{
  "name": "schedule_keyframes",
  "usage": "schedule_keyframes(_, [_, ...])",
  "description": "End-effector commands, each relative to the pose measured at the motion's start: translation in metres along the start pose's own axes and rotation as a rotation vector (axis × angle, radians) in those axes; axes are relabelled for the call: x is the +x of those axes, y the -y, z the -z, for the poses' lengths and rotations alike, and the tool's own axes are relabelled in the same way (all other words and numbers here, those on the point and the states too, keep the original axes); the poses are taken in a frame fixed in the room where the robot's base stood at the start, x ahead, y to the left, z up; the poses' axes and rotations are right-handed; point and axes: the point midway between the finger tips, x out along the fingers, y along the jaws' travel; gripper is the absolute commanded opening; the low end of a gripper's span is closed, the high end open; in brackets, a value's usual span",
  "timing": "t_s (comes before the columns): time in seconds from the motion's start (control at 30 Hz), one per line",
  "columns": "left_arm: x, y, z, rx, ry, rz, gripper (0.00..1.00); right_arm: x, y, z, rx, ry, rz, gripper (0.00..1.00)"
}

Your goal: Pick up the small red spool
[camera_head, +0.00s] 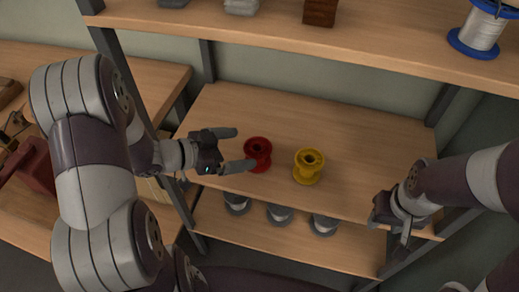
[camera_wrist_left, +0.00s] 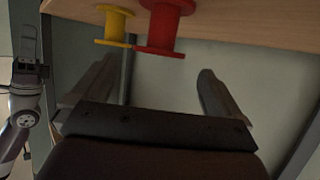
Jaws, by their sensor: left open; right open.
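The small red spool (camera_head: 257,153) stands upright on the middle shelf, left of a yellow spool (camera_head: 308,166). My left gripper (camera_head: 238,149) is open just left of the red spool, its fingers pointing toward it. Nothing is between the fingers. In the left wrist view the red spool (camera_wrist_left: 163,27) is at the top, beyond the two spread fingertips (camera_wrist_left: 158,75), with the yellow spool (camera_wrist_left: 115,24) to its left. My right gripper (camera_head: 394,226) is at the shelf's front right, away from both spools, and appears empty.
The middle shelf (camera_head: 370,150) is clear behind and right of the spools. An upper shelf (camera_head: 270,38) overhangs the back, holding a blue-flanged wire spool (camera_head: 480,30). Several grey spools (camera_head: 280,213) stand on the lower shelf. A shelf post (camera_head: 180,205) is near my left arm.

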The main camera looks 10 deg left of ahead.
Motion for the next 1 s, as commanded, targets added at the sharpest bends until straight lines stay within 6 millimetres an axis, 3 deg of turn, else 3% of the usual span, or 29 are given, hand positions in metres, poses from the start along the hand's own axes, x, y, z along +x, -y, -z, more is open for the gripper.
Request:
schedule_keyframes(0.03, [0.013,-0.001,-0.003,0.002,0.0,-0.005,1.0,0.006,0.0,-0.001,0.0,0.0,0.0,0.43])
schedule_keyframes(0.43, [0.075,-0.003,-0.008,0.002,0.001,-0.002,1.0,0.025,0.0,-0.003,0.0,0.0,0.0,0.43])
schedule_keyframes(0.73, [0.084,-0.002,-0.005,0.0,0.0,0.002,1.0,0.025,0.0,-0.003,0.0,0.0,0.0,0.43])
schedule_keyframes(0.77, [0.084,-0.002,-0.005,0.0,0.0,0.002,0.94,0.025,0.0,-0.003,0.0,0.0,0.0,0.43])
schedule_keyframes(0.9, [0.084,-0.002,-0.005,0.0,0.0,0.002,0.48,0.025,0.0,-0.003,0.0,0.0,0.0,0.43])
schedule_keyframes(0.93, [0.084,-0.002,-0.005,0.0,0.0,0.002,0.43,0.025,0.0,-0.003,0.0,0.0,0.0,0.43])
schedule_keyframes(1.0, [0.084,-0.002,-0.005,0.0,0.0,0.002,0.43,0.025,0.0,-0.003,0.0,0.0,0.0,0.43])
